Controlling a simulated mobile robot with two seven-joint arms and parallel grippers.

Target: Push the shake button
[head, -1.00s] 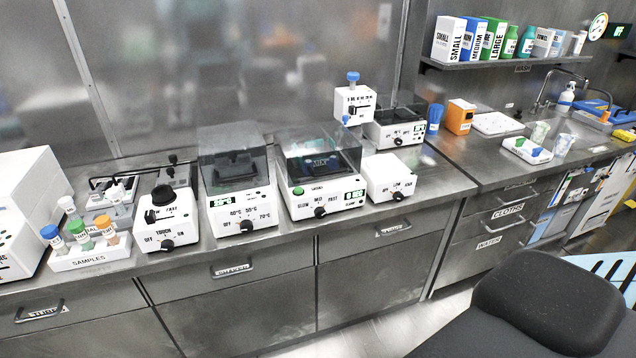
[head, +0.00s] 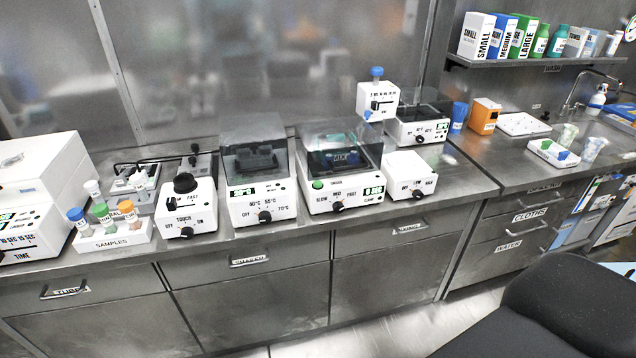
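The shaker (head: 346,192) is a white bench machine with a smoky clear cover over its top, in the middle of the counter. On its sloped front, at the left, is a round green button (head: 318,184). A small green display (head: 373,190) is at the right, too small to read surely. A black knob (head: 338,206) sits at the front, with speed labels around it. Nothing covers the green button. Neither of my grippers is in the head view.
A heater-like machine (head: 262,205) stands close left of the shaker, and a white box with a knob (head: 411,178) close right. A sample rack (head: 113,238) is farther left. A counter strip in front of the machines is clear.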

